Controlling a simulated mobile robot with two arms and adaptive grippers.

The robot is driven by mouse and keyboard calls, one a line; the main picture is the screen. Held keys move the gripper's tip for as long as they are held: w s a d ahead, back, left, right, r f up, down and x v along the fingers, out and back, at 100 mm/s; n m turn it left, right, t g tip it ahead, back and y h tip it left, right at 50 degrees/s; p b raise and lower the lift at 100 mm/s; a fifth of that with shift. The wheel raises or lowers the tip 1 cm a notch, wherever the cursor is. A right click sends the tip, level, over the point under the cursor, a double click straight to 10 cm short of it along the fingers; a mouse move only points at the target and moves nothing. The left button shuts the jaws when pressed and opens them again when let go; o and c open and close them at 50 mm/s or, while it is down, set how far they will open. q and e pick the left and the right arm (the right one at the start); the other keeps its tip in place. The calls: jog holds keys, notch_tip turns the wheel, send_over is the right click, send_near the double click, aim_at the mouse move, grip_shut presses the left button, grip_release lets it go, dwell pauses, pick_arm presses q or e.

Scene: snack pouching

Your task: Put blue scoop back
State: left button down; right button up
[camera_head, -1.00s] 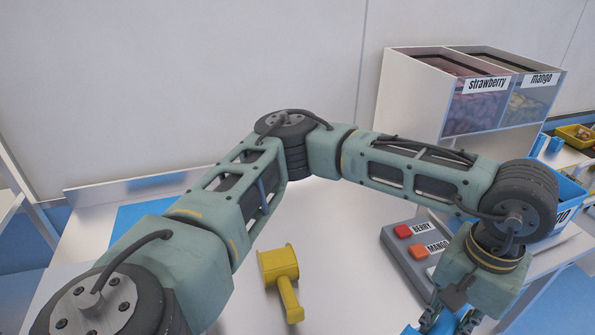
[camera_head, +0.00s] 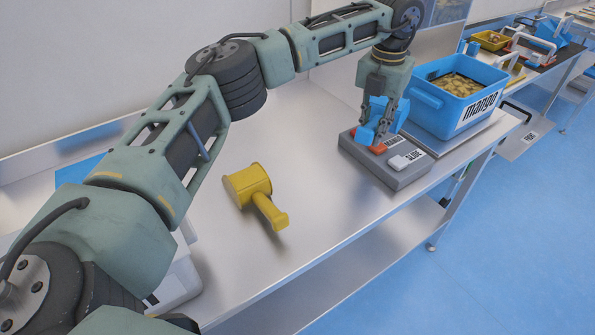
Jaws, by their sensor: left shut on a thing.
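My left gripper (camera_head: 384,122) is shut on the blue scoop (camera_head: 376,110). The gripper points down over the grey button panel (camera_head: 370,172), and the fingers partly hide the scoop. I cannot tell whether the scoop touches the panel. A blue mat (camera_head: 80,172) shows at the left end of the table, partly behind my left arm. My right gripper is not in view.
A yellow scoop (camera_head: 250,186) lies on the metal table (camera_head: 300,215). A blue mango bin (camera_head: 440,115) stands right of the panel. A white container (camera_head: 178,285) is at the lower left. The table between yellow scoop and panel is clear.

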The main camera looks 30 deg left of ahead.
pick_arm(q)
jog(key=w+a+f+n+b, duration=0.2)
jog(key=a+n, duration=0.6)
jog(key=n, duration=0.5)
jog(key=s+f, duration=0.2)
jog(key=s, duration=0.1)
jog(key=s+f+p, duration=0.1)
jog(key=s+f, duration=0.1)
jog(key=s, duration=0.2)
jog(key=s+f+p, duration=0.1)
jog(key=s+f, duration=0.1)
jog(key=s, duration=0.1)
jog(key=shift+s+d+f, duration=0.3)
jog(key=shift+d+f, duration=0.05)
jog(key=shift+s+f, duration=0.1)
jog(key=shift+f, duration=0.1)
notch_tip(320, 180, down, 4)
jog(key=shift+r+p, duration=0.1)
jog(key=shift+p, duration=0.55)
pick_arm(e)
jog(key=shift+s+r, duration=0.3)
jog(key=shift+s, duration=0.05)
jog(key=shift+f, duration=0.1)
